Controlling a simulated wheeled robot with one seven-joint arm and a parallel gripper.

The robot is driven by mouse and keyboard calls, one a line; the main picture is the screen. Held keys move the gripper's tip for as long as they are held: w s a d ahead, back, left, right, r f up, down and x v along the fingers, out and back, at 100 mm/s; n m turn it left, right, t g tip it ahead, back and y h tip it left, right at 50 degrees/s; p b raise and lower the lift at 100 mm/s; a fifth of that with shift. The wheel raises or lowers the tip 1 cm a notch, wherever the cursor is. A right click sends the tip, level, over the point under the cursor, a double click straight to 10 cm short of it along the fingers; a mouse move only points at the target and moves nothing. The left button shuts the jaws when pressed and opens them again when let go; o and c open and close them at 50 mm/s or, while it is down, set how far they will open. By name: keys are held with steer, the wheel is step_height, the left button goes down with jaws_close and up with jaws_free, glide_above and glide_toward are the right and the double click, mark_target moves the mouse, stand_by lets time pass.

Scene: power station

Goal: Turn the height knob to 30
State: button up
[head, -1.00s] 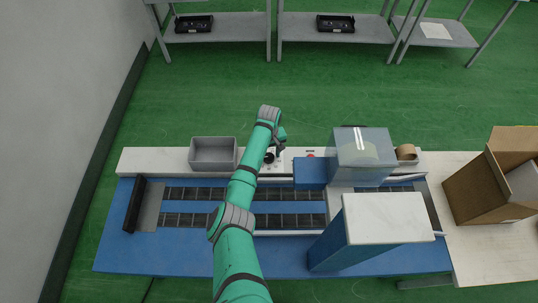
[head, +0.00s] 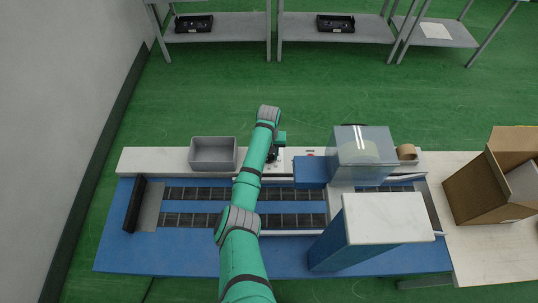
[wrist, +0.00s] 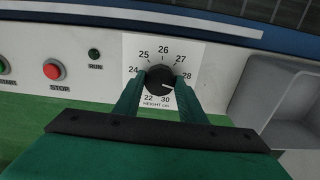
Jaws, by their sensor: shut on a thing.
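The height knob (wrist: 155,75) is a round black dial on a white plate, labelled from 22 to 30 with "HEIGHT" below. Its white mark points right and slightly down, on the 28 side of the scale; the exact reading is unclear. My gripper (wrist: 160,82) is shut on the knob, with one green finger on each side. The fingers hide part of the scale at lower left and lower right. In the head view my arm reaches over the machine to the panel, and the knob is mostly hidden there.
A red STOP button (wrist: 54,71) and a dark green RUN light (wrist: 95,54) are left of the knob in the wrist view. A grey bin (wrist: 280,95) is close on the right. In the head view a clear-covered box (head: 362,155) stands right of the arm.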

steer(key=m, duration=0.5)
steer(key=shift+m, duration=0.3)
steer(key=m, duration=0.5)
steer(key=shift+m, duration=0.4)
steer(key=shift+w, duration=0.1)
steer(key=o, duration=1)
steer(key=shift+o, duration=0.2)
steer(key=shift+r, duration=0.1)
step_height(320, 180, up, 11)
steer(key=shift+f, duration=0.2)
